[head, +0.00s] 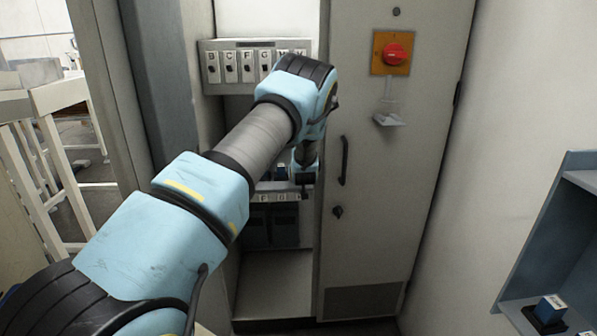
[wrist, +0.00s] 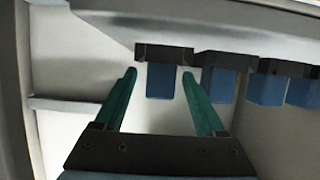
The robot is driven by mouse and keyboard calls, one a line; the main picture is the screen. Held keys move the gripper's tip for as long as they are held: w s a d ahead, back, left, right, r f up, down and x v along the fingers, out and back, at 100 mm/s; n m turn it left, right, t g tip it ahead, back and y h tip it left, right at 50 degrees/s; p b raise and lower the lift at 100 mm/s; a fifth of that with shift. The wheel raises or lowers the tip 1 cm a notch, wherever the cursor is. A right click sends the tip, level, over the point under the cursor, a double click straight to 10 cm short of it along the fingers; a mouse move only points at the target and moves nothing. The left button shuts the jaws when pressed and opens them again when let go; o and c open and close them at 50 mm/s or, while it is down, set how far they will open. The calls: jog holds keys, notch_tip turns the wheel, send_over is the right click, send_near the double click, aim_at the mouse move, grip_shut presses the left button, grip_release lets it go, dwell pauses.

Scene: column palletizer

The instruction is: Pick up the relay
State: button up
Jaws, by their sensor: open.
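In the wrist view, my gripper (wrist: 159,74) is open, its two green fingers pointing toward a row of blue relays with dark blocks along one end. One blue relay (wrist: 163,82) shows between the fingertips, with a gap visible on each side. The fingers do not look closed on it. In the head view, my arm reaches into the open cabinet, and the gripper is mostly hidden behind my wrist. A small blue relay (head: 280,172) shows just left of my wrist. Which relay the task means cannot be told from the pictures.
More relays (wrist: 218,84) stand close on the right in the wrist view. A lettered switch panel (head: 228,66) is above my arm. The cabinet door (head: 375,230), with a red knob (head: 396,54), is at right. A blue shelf (head: 545,255) holds another blue relay (head: 550,309).

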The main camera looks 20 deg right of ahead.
jog(key=shift+c, duration=0.3)
grip_shut()
jog(key=shift+r, duration=0.1)
dwell(0.4)
